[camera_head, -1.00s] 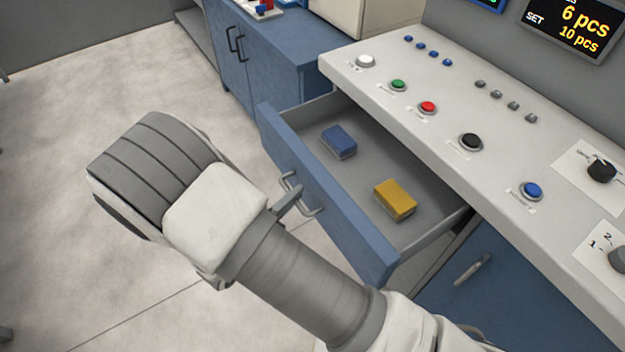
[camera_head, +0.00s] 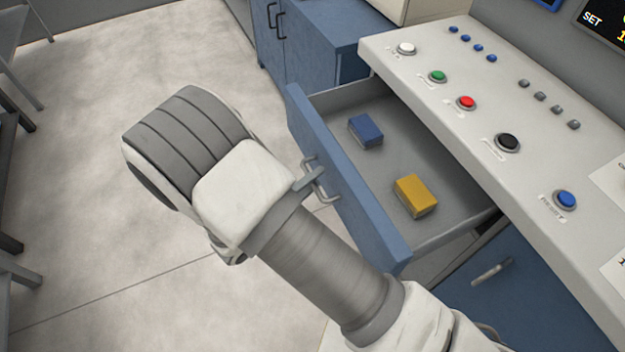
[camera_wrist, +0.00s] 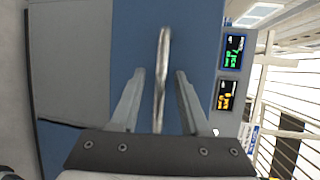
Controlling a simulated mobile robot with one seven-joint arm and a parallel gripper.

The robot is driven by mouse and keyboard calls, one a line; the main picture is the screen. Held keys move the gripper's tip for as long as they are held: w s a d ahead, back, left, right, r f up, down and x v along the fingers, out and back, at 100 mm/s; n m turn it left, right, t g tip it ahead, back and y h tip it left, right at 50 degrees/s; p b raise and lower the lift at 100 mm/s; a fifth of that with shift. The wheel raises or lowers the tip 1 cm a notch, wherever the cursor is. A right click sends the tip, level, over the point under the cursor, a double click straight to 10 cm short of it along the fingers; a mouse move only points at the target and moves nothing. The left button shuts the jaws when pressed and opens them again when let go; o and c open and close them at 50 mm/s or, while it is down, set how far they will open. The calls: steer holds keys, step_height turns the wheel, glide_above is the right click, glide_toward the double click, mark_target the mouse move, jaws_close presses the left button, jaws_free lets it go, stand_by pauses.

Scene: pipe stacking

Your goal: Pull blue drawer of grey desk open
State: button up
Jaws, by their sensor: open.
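The blue drawer (camera_head: 345,180) of the grey desk (camera_head: 470,105) stands well out from the desk, so its grey inside shows. Its metal bar handle (camera_head: 320,182) is on the front face. My gripper (camera_head: 308,180) is at this handle, mostly hidden behind my wrist in the head view. In the wrist view, my gripper (camera_wrist: 160,72) is open with one finger on each side of the handle (camera_wrist: 162,45). Gaps show between the handle and both fingers. The blue drawer front (camera_wrist: 200,40) fills the background there.
A blue block (camera_head: 365,131) and a yellow block (camera_head: 415,195) lie in the drawer. Several buttons sit on the desk top. A blue cabinet (camera_head: 310,50) stands behind the drawer. The floor (camera_head: 90,150) left of my arm is clear, with dark frames at the far left edge.

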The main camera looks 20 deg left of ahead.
steer(key=p+v, duration=0.1)
steer(key=v, duration=1.6)
steer(key=shift+s+p, duration=0.2)
steer(key=shift+p, duration=0.15)
steer(key=shift+r, duration=0.1)
